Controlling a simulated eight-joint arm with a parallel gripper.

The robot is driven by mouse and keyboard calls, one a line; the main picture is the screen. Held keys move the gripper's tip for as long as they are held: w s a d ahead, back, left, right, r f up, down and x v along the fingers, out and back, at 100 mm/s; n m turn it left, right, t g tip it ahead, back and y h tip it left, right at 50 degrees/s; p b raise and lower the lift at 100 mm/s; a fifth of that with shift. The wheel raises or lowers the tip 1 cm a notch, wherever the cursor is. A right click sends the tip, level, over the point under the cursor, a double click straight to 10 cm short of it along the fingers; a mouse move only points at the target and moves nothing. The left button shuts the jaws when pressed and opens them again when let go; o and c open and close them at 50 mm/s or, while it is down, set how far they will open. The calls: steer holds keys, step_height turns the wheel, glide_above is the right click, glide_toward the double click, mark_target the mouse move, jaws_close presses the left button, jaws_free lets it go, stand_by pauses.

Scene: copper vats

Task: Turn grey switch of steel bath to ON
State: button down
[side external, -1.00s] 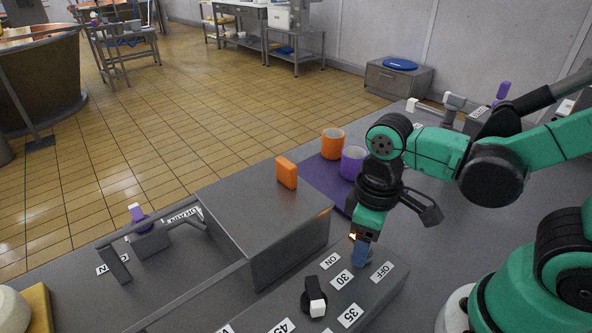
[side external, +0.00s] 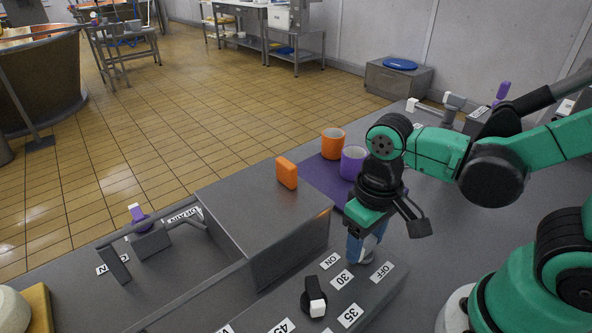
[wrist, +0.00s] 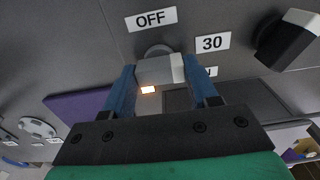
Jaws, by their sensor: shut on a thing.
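The grey switch (wrist: 150,68) sits on the steel bath's control panel (side external: 368,293). My gripper (side external: 366,246) is down on it, with its blue fingers on either side; the wrist view shows the fingers (wrist: 158,84) closed around it. The switch's white end (wrist: 176,68) faces the right finger, on the side of the partly hidden ON label (wrist: 211,72). The OFF label (wrist: 150,20) and the 30 label (wrist: 212,43) lie beyond the switch in that view. In the side view the fingers hide most of the switch.
A black knob with a white end (side external: 315,300) stands nearby on the panel. The steel cover (side external: 258,210) carries an orange block (side external: 287,173). An orange cup (side external: 333,142) and a purple cup (side external: 353,162) stand on a purple mat (side external: 322,174) behind my gripper.

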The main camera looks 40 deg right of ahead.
mark_target(366, 242)
steer(key=shift+c, duration=1.2)
jaws_free()
steer(key=shift+r, duration=2.8)
steer(key=w+d+r+t, duration=0.2)
steer(key=w+d+t, duration=0.2)
steer(key=w+t, duration=0.2)
steer(key=shift+d+t, duration=0.25)
steer(key=shift+t, duration=0.35)
